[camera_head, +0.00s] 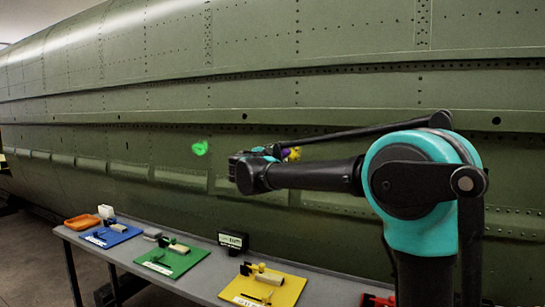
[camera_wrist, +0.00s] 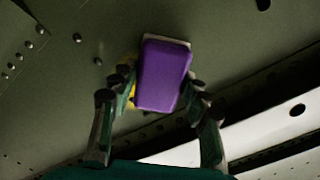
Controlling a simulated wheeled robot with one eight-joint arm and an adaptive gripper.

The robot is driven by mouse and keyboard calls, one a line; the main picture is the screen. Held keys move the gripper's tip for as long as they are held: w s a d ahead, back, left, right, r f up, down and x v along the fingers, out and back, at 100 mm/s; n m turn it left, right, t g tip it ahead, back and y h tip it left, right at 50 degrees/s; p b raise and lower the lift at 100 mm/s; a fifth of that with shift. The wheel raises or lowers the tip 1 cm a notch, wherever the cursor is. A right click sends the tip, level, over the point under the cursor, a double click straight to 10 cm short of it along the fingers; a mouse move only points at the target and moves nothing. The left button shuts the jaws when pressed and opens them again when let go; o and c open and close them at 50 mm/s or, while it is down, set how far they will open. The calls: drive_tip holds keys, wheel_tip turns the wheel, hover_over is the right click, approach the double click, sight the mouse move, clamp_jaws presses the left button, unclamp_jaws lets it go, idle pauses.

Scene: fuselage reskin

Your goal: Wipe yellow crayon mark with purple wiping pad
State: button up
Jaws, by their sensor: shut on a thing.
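The purple wiping pad (camera_wrist: 163,76) is between the fingers of my gripper (camera_wrist: 160,88), which is shut on it, in the wrist view. A pale edge shows at the pad's far end, close to the green fuselage skin. The yellow crayon mark (camera_wrist: 131,72) shows partly at the left of the pad, with the rest hidden behind the pad and a finger. In the head view, the yellow mark (camera_head: 295,153) peeks out behind my arm, with a bit of purple by it. My gripper is mostly hidden there by my arm. Whether the pad touches the skin I cannot tell.
A green mark (camera_head: 200,148) is on the fuselage (camera_head: 330,95) to the left. A grey table (camera_head: 210,279) below holds blue (camera_head: 112,236), green (camera_head: 172,262) and yellow (camera_head: 275,291) mats with small items, an orange tray (camera_head: 82,222) and a black sign box (camera_head: 233,241).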

drive_tip(key=s+d, duration=0.2)
drive_tip(key=d, duration=0.6)
drive_tip(key=shift+s, duration=0.35)
idle(0.4)
drive_tip(key=shift+w, duration=0.1)
drive_tip(key=shift+c, duration=0.4)
drive_tip(key=shift+w+a+r, duration=0.1)
drive_tip(key=shift+w+a, duration=0.5)
drive_tip(key=shift+a, duration=1.05)
drive_tip(key=shift+w+a+f, duration=0.1)
drive_tip(key=shift+w+a, duration=0.45)
drive_tip(key=shift+a, duration=1.15)
drive_tip(key=shift+w+a+r, duration=0.1)
drive_tip(key=shift+w+a, duration=0.5)
drive_tip(key=shift+a, duration=1.05)
drive_tip(key=shift+s+d, duration=0.1)
drive_tip(key=shift+d, duration=0.05)
drive_tip(key=shift+s+d, duration=1.75)
drive_tip(key=shift+d, duration=3.2)
drive_tip(key=shift+w+a, duration=0.6)
drive_tip(key=shift+a, duration=1.1)
drive_tip(key=shift+w+a, duration=0.65)
drive_tip(key=shift+a, duration=1.05)
drive_tip(key=shift+w+a, duration=0.6)
drive_tip(key=shift+a, duration=1.1)
